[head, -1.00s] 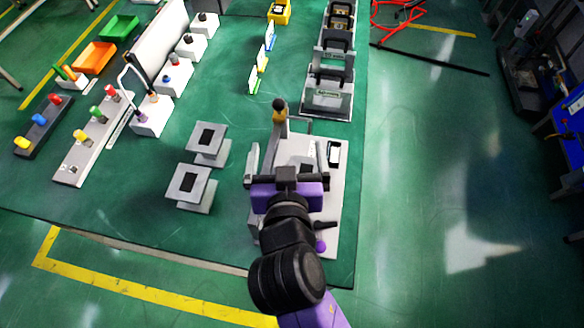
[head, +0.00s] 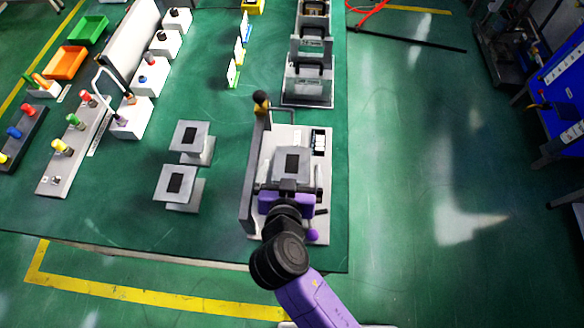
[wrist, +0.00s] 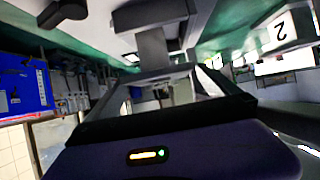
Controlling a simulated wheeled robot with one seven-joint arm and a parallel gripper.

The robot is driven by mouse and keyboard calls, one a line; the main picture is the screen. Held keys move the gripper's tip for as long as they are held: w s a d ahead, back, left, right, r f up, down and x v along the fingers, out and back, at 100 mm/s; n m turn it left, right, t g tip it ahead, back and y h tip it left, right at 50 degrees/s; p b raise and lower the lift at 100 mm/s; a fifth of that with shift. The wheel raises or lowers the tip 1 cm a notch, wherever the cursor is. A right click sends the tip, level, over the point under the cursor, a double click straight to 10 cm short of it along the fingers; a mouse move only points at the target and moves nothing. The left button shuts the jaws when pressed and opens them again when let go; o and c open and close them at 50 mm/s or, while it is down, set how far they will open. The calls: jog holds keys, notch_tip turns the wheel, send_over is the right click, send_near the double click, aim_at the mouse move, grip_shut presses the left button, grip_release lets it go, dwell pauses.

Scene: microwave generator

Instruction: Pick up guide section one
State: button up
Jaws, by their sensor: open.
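Several grey flanged pieces with dark rectangular openings look like guide sections; I see no number on them. One (head: 194,137) and another (head: 178,187) stand apart on the green table, left of the fixture. A third flanged piece (head: 291,158) is over the grey fixture (head: 319,180), just beyond my gripper (head: 289,187). My gripper is open. In the wrist view a grey flanged piece (wrist: 152,47) is close in front of my gripper; I cannot tell whether the fingers touch it. My arm and gripper hide the near part of the fixture.
A black-knobbed lever (head: 262,100) stands at the fixture's back left. A rack (head: 308,90) is behind it, with small coloured cards (head: 238,60) to its left. Knobbed panels (head: 75,140) and trays (head: 65,62) fill the left.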

aim_at(292, 160)
jog(key=x, duration=0.6)
jog(key=shift+p, duration=0.4)
jog(key=shift+c, duration=0.2)
jog(key=c, duration=1.8)
jog(key=shift+r, duration=0.15)
jog(key=shift+c, duration=0.5)
jog(key=shift+r, duration=0.1)
